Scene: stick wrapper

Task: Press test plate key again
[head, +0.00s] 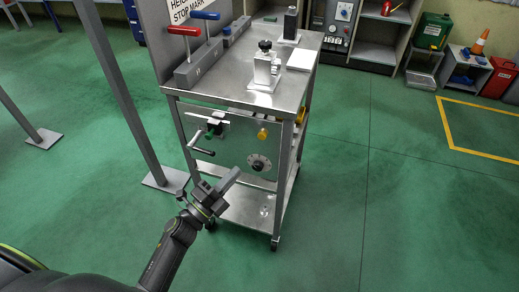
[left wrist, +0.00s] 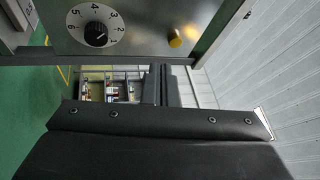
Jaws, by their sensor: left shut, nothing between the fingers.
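The test plate (head: 236,148) is a grey upright panel on the front of a metal cart. It carries a round dial (head: 259,163), a yellow knob (head: 262,134), a crank handle (head: 199,148) and a small green part (head: 210,133). I cannot tell which of these is the key. In the left wrist view the numbered dial (left wrist: 96,33) and yellow knob (left wrist: 175,38) show at the top. My left gripper (head: 230,180) is shut and empty, in front of the plate and below left of the dial, seemingly apart from it. My right gripper is out of view.
The cart top (head: 290,85) holds a block with red and blue levers (head: 185,31) and a metal clamp (head: 264,66). A grey post (head: 120,90) stands left of the cart. The green floor (head: 400,200) to the right is clear.

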